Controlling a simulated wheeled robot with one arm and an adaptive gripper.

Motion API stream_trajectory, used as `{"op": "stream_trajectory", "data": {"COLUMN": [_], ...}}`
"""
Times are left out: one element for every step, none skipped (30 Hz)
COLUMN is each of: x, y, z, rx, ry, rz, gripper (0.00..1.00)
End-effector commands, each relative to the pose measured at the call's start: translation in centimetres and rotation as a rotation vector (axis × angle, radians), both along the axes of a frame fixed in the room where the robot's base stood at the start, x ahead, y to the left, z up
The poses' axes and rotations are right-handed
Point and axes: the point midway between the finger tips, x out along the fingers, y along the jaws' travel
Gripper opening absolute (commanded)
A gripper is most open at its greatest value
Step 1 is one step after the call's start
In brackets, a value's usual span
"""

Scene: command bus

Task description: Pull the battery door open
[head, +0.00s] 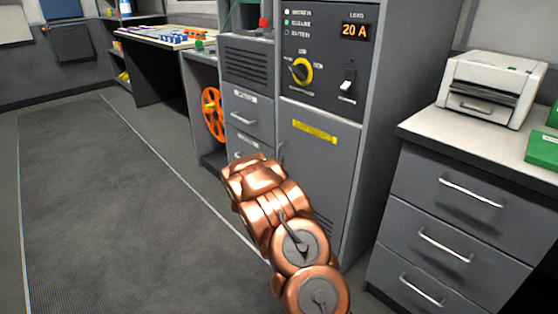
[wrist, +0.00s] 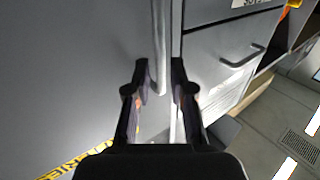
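The battery door (head: 325,175) is a grey panel with a yellow label (head: 314,131), low on the grey cabinet. It looks closed. Its upright bar handle (head: 281,152) is at the door's left edge, partly hidden by my arm. In the wrist view the door (wrist: 75,70) fills the left, with its yellow label at the bottom left. The handle (wrist: 158,40) comes down from the top between the fingertips of my gripper (wrist: 159,70). The fingers are apart, one on each side of the handle's end, with gaps showing. In the head view my arm hides the fingers.
Grey drawers (head: 244,115) adjoin the door on the left; a drawer pull (wrist: 242,58) shows right of my gripper in the wrist view. A drawer unit (head: 440,215) with a printer (head: 490,88) stands to the right. Open floor (head: 100,200) lies left.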

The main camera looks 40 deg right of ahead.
Motion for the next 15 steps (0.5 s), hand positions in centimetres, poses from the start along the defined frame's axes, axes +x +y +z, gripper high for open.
{"op": "stream_trajectory", "data": {"x": [0.3,0.5,0.6,0.8,0.9,1.1,1.2,1.4,1.5,1.6,1.7,1.7,1.8,1.8,1.9], "y": [-0.6,-0.9,-1.2,-1.5,-1.7,-2.0,-2.1,-2.3,-2.5,-2.6,-2.7,-2.9,-2.9,-3.0,-3.0], "z": [-0.2,-0.2,-0.2,-0.3,-0.3,-0.2,-0.2,-0.1,-0.1,-0.1,-0.1,-0.1,-0.1,-0.1,-0.1], "rx": [0.001,0.0,0.001,0.001,0.001,0.001,0.0,0.0,0.0,0.0,0.001,0.001,0.001,0.001,0.002], "ry": [-0.003,-0.002,-0.002,-0.001,-0.001,-0.001,-0.001,-0.002,-0.002,-0.002,-0.001,0.0,0.001,0.001,0.001], "rz": [-0.001,-0.001,-0.001,-0.002,-0.002,-0.002,-0.002,-0.001,-0.001,-0.001,-0.001,-0.001,-0.001,0.0,0.0], "gripper": [0.23,0.23,0.23,0.23,0.23,0.23,0.23,0.23,0.23,0.23,0.23,0.23,0.23,0.23,0.23]}}
